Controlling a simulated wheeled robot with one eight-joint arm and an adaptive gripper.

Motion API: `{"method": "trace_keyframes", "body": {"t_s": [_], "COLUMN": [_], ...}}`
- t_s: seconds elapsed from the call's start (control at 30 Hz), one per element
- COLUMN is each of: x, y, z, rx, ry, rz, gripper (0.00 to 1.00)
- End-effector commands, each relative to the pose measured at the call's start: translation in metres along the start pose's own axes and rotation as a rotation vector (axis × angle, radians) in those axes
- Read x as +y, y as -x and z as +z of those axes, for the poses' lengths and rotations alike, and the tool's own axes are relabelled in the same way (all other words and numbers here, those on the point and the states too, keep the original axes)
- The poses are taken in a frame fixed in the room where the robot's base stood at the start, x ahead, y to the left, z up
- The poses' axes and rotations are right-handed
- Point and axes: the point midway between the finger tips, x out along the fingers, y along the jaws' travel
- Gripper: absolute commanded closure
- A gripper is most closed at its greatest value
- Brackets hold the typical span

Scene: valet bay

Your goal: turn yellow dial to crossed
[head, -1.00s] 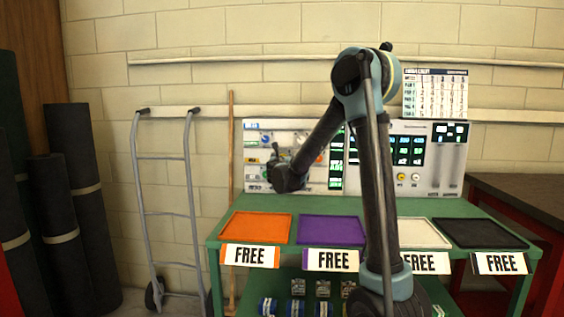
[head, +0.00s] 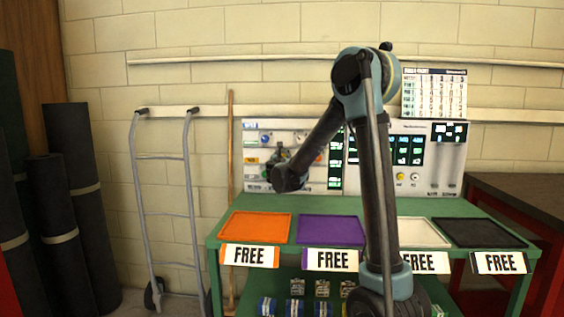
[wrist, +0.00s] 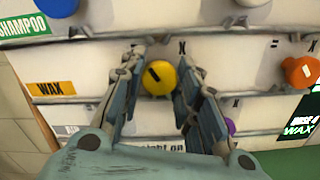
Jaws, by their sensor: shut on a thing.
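The yellow dial (wrist: 161,84) shows in the middle of the wrist view, on the white panel. A short black mark on its face sits toward the upper left. A printed X (wrist: 182,47) stands above and to the right of the dial. My gripper (wrist: 160,66) has one finger on each side of the dial and is shut on it. The left finger covers the panel just left of the dial. In the head view my gripper (head: 279,158) is at the panel's left part and hides the yellow dial.
An orange dial (wrist: 299,72) is at the right, a blue dial (wrist: 58,6) at upper left and a purple dial (wrist: 230,126) at lower right. Orange (head: 230,229) and purple trays (head: 331,219) lie on the green bench. A hand truck (head: 163,210) leans left.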

Motion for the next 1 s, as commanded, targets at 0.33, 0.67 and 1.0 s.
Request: {"method": "trace_keyframes", "body": {"t_s": [0.33,0.67,1.0], "x": [-0.0022,-0.0041,-0.0061], "y": [0.0000,0.0000,0.0001], "z": [0.0000,-0.0006,-0.0015], "rx": [-0.001,-0.002,-0.003], "ry": [-0.327,-0.641,-0.956], "rz": [-0.002,-0.003,-0.004], "gripper": [0.94,0.94,0.94]}}
